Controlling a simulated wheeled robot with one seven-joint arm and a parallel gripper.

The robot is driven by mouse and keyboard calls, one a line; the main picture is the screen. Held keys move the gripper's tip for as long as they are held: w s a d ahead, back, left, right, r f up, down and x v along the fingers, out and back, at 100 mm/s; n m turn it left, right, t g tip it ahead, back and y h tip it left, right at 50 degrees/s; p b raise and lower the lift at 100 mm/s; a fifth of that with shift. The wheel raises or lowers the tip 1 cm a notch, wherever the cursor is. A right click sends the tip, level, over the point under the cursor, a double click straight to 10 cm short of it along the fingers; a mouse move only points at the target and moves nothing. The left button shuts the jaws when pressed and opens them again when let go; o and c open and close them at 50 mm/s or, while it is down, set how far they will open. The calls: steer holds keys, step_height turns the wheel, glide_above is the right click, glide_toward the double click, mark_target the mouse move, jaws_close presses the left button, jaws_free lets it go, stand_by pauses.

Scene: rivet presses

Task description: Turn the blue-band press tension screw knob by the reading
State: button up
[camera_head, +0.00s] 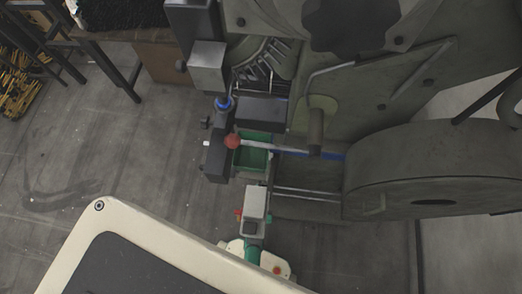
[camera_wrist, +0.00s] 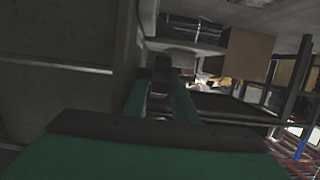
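The press (camera_head: 370,85) is a large grey-green machine filling the right of the head view. A blue band (camera_head: 223,104) rings a post below a grey box at its left side. A small dark knob (camera_head: 205,123) sticks out just left of and below the band; I cannot tell whether it is the tension screw knob. No reading is legible. My gripper shows in the wrist view (camera_wrist: 160,88) as green bars with dark ends, pointing forward beside a dark grey surface. The gap between its tips is too dark to judge, and no held thing is clear.
A lever with a red ball (camera_head: 232,141) crosses in front of a green bin (camera_head: 252,158). A big grey drum-shaped housing (camera_head: 430,170) stands at right. A dark-legged table (camera_head: 125,32) is at upper left. The floor (camera_head: 110,150) left of the press is clear.

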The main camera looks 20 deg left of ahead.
steer(key=v, duration=1)
steer(key=shift+s, duration=0.4)
steer(key=shift+d+r, duration=0.1)
